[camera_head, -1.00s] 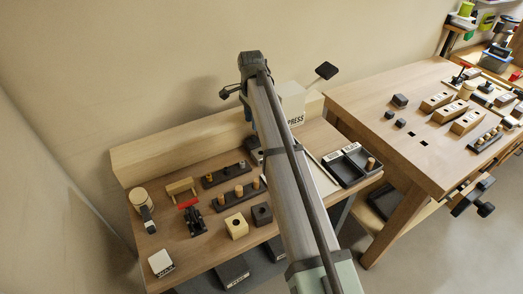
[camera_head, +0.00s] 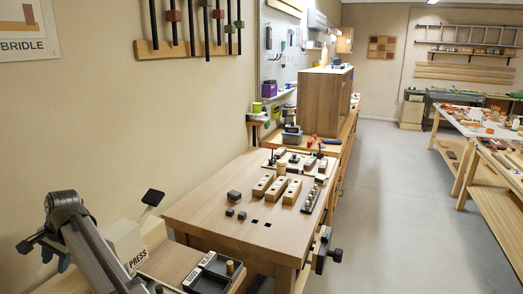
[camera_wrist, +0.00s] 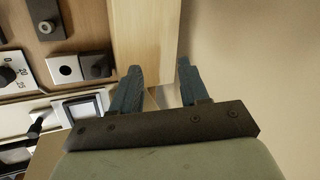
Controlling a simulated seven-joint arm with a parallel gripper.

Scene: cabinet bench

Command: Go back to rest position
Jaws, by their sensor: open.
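My gripper (camera_head: 42,246) is at the left edge of the head view, raised at the end of my arm beside the bench with the PRESS block. In the wrist view my gripper (camera_wrist: 160,68) is open, with its two dark blue fingers apart and nothing between them. A pale wooden board (camera_wrist: 143,35) lies beyond the fingers, and a plain beige wall fills the right side.
The white PRESS block (camera_head: 133,248) and dark trays (camera_head: 213,272) are close to my arm. A wooden workbench (camera_head: 200,205) with small blocks stands to the right. The wrist view shows a black dial (camera_wrist: 12,72) at left. Open floor (camera_head: 385,215) lies further right.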

